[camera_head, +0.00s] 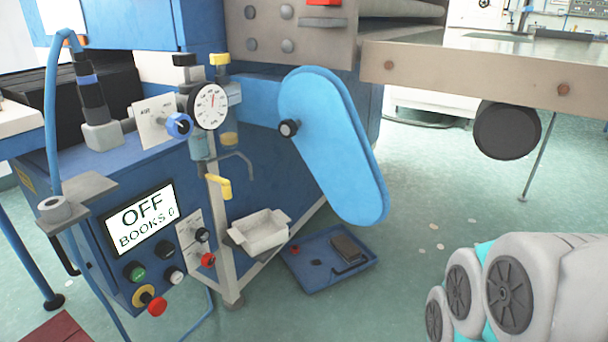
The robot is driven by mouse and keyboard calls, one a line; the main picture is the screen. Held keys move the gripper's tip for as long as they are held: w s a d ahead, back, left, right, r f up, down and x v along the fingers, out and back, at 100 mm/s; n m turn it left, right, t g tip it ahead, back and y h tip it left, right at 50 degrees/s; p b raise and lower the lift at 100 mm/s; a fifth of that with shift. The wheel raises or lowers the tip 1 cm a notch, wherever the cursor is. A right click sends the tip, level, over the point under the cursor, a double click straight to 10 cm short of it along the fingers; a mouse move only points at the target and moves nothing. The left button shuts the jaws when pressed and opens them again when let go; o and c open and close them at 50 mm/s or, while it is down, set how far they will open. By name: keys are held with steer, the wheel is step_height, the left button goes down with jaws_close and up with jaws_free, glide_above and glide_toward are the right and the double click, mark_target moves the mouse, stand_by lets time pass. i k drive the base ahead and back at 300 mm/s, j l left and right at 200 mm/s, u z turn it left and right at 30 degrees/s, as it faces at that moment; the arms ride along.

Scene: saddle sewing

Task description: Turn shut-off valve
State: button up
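A yellow lever handle (219,186), which looks like the shut-off valve, sits low on the upright pipework at the front of the blue machine. Its short end points down. Above it are a round pressure gauge (208,106), a blue knob (179,126) and a yellow fitting (220,59). I cannot tell for sure which fitting is the task's valve. My gripper is out of view; only grey and teal links of my arm show at the lower right, well apart from the pipework.
A white tray (259,232) is right of the lever. A blue tray (308,279) with small items is below it. A blue guard (333,145) slants down on the right. Open floor lies between it and my arm.

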mark_target(180, 127)
steer(key=u, duration=1.35)
